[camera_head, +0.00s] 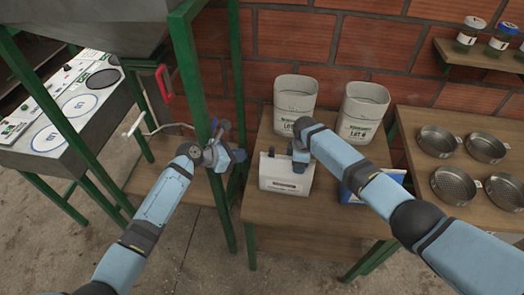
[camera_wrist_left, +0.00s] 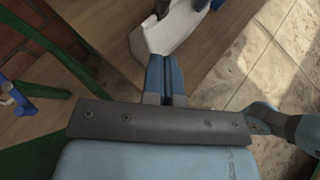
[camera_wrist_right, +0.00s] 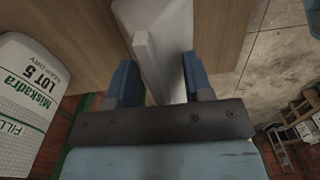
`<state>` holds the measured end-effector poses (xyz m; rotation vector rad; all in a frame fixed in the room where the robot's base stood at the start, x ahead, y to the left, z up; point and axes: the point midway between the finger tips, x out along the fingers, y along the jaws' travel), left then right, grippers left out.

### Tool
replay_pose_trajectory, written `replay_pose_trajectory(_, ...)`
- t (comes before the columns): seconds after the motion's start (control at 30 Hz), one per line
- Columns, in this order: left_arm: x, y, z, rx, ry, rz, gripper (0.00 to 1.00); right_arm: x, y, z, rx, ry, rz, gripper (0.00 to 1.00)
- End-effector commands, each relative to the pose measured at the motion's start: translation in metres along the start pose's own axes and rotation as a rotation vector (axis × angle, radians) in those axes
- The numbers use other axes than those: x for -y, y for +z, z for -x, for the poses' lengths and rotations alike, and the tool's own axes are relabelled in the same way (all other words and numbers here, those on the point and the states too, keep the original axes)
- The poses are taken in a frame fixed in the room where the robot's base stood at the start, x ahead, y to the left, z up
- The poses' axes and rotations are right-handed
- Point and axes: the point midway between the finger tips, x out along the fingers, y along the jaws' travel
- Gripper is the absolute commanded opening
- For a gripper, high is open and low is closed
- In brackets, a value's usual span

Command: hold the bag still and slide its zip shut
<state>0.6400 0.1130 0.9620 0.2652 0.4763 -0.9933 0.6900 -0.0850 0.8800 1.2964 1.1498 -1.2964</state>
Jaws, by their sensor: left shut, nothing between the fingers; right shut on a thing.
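The white bag (camera_head: 286,178), with a dark-printed label on its front, stands on the wooden table. My right gripper (camera_head: 300,158) is at its top right, coming from above; in the right wrist view its fingers (camera_wrist_right: 155,82) are on both sides of the white bag (camera_wrist_right: 167,35), shut on it. My left gripper (camera_head: 238,155) is to the left of the bag, apart from it. In the left wrist view its blue fingers (camera_wrist_left: 164,72) are together and empty, with the bag (camera_wrist_left: 163,28) just beyond the tips.
A blue-and-white object (camera_head: 352,196) lies partly hidden under my right arm. A green frame post (camera_head: 192,80) rises close to my left gripper. Several round sieves (camera_head: 438,141) sit on the right table.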

Motion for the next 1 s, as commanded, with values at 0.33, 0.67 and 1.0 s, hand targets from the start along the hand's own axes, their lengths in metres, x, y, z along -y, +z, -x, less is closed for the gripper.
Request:
replay_pose_trajectory(0.33,0.000,0.010,-0.065,0.000,0.000,-0.002,0.00,0.001,0.001,-0.002,0.002,-0.003,0.000,0.05)
replay_pose_trajectory(0.67,0.000,0.019,-0.083,-0.001,0.001,-0.001,0.00,0.001,0.001,-0.002,0.002,-0.003,-0.001,0.05)
replay_pose_trajectory(1.0,0.003,0.021,-0.086,0.000,0.000,0.000,0.00,0.001,0.001,-0.002,0.002,-0.003,-0.001,0.05)
